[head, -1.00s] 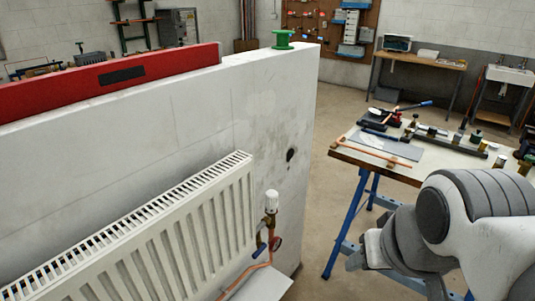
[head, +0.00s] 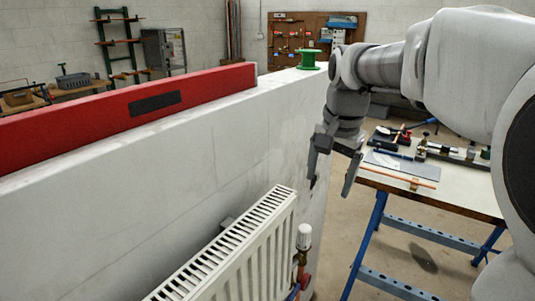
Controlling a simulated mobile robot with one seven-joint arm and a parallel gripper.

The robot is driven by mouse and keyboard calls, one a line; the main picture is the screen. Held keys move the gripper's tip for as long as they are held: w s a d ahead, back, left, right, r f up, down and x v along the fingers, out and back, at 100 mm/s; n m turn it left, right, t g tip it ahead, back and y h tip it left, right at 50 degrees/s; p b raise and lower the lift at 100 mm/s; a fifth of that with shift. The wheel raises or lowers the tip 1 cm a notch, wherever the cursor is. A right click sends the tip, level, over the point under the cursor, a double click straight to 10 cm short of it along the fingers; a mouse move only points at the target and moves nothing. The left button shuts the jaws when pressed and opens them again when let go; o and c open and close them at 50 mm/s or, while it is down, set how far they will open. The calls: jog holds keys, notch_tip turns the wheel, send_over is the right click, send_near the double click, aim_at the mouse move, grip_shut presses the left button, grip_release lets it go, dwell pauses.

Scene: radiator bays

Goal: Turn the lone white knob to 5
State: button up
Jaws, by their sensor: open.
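The white knob (head: 304,236) stands upright on a brass valve at the right end of the white radiator (head: 240,248), low in the head view. Its scale and number are too small to read. My gripper (head: 332,184) is open and empty, its fingers pointing down. In the picture it is above and a little right of the knob, apart from it. Nothing covers the knob.
The radiator hangs along a white wall (head: 170,170) topped by a red level (head: 120,112) and a green spool (head: 308,60). A workbench (head: 440,185) with tools and a copper pipe stands at the right, behind my arm.

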jog(key=w+f+m+g, duration=0.1)
jog(key=w+f+m, duration=0.3)
jog(key=w, duration=0.5)
jog(key=m+g+b, duration=0.1)
jog(key=m, duration=0.1)
send_near(305, 227)
notch_tip(305, 227, down, 11)
jog(key=shift+w+a+r+b, duration=0.1)
jog(key=shift+w+b, duration=0.05)
jog(key=shift+b, duration=1)
jog(key=shift+c, duration=0.2)
grip_shut()
